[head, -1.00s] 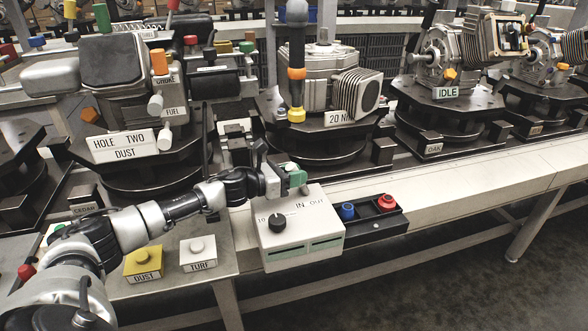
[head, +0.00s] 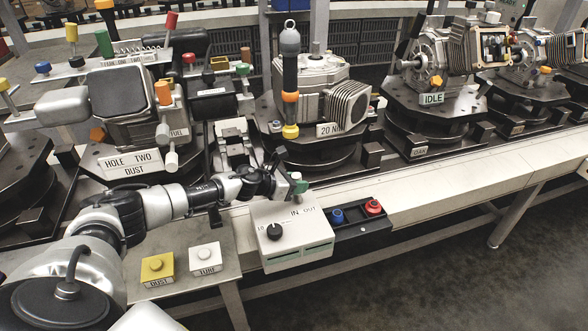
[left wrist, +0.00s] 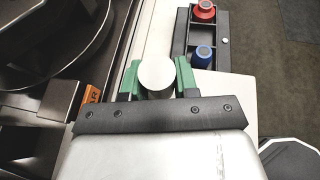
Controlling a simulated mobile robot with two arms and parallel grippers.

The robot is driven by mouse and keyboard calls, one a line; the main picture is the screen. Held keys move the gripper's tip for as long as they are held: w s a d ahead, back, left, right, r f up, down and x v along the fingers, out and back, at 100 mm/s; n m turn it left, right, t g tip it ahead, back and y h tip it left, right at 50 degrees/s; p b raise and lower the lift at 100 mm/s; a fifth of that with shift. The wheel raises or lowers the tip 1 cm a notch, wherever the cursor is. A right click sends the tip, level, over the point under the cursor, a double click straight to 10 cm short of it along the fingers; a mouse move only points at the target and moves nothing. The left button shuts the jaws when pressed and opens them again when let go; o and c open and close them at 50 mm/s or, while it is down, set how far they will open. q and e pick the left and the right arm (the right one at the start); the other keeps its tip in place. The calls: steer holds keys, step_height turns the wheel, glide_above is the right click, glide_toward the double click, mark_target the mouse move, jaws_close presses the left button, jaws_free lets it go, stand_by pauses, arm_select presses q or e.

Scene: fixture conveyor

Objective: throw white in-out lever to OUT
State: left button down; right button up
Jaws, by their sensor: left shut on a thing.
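The control box (head: 292,236) is white with a black dial (head: 274,231), pale green strips on its front and the words IN and OUT on its top. My left gripper (head: 298,184), with green fingers, is over the box's back edge near these words. In the left wrist view a round white knob (left wrist: 157,73), which looks like the lever's top, sits between the green fingers of my left gripper (left wrist: 157,80). The gripper is shut on it. The lever's stem and slot are hidden, so I cannot tell its setting. My right gripper is not in view.
A black tray (head: 358,229) with a blue button (head: 337,216) and a red button (head: 373,207) is right of the box. Machines on dark fixtures stand behind. The pale rail is clear farther right.

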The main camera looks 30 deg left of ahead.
arm_select(q)
steer(key=w+d+g+y+p, duration=0.1)
steer(key=p, duration=0.3)
steer(key=w+g+y+p, duration=0.1)
steer(key=g+p, duration=0.1)
steer(key=p, duration=0.3)
steer(key=shift+d+r+m, duration=0.3)
steer(key=shift+d+r, duration=0.05)
steer(key=shift+r, duration=0.05)
steer(key=shift+w+d+f+y+p, duration=0.1)
steer(key=shift+w+f+y+p, duration=0.1)
steer(key=shift+y+p, duration=0.3)
steer(key=shift+w+d+f+g+y+p, duration=0.25)
steer(key=shift+g+p, duration=0.2)
steer(key=shift+g, duration=0.25)
steer(key=shift+w+d+f+g+y, duration=0.2)
steer(key=shift+f+g+y, duration=0.1)
steer(key=shift+g+y, duration=0.25)
steer(key=c, duration=0.8)
jaws_free()
steer(key=shift+f, duration=0.15)
steer(key=shift+c, duration=0.2)
